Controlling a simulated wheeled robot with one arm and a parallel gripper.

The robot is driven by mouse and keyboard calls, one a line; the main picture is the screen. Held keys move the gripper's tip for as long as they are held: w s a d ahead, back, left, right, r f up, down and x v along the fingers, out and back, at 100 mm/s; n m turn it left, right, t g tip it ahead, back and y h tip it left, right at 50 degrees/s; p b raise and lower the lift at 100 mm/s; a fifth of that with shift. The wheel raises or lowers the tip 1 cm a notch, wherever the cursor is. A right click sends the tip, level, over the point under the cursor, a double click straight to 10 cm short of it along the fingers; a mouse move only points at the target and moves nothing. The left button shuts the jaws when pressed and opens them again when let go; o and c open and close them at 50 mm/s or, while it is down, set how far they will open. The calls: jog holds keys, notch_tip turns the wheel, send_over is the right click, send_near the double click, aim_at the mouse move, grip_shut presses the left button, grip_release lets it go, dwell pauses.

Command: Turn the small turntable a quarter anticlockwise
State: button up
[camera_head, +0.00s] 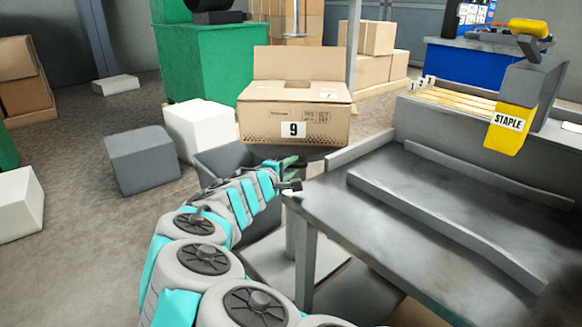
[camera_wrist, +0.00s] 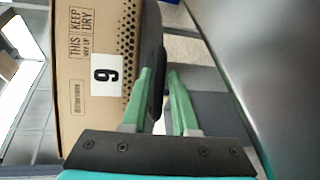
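The small turntable is a dark round plate (camera_head: 318,154) under a cardboard box (camera_head: 295,112) marked 9, beside the grey bench. In the wrist view its dark edge (camera_wrist: 152,38) shows along the box's bottom, with a short black part (camera_wrist: 158,92) sticking out from it. My gripper (camera_head: 290,164) is at the near side of the turntable, below the box's number label. In the wrist view the green fingers of my gripper (camera_wrist: 160,72) stand apart, one on each side of the black part. A narrow gap seems to show beside the right finger; firm contact is not clear.
The grey metal bench (camera_head: 425,230) with raised strips lies close on the right. A dark bin (camera_head: 215,160) stands left of the turntable. A white block (camera_head: 198,130) and a grey block (camera_head: 142,160) are on the floor further left.

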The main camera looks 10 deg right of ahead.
jog(key=shift+a, duration=0.1)
jog(key=v, duration=0.7)
jog(key=shift+s+a, duration=0.2)
jog(key=shift+s, duration=0.1)
jog(key=shift+r, duration=0.1)
jog(key=shift+c, duration=0.4)
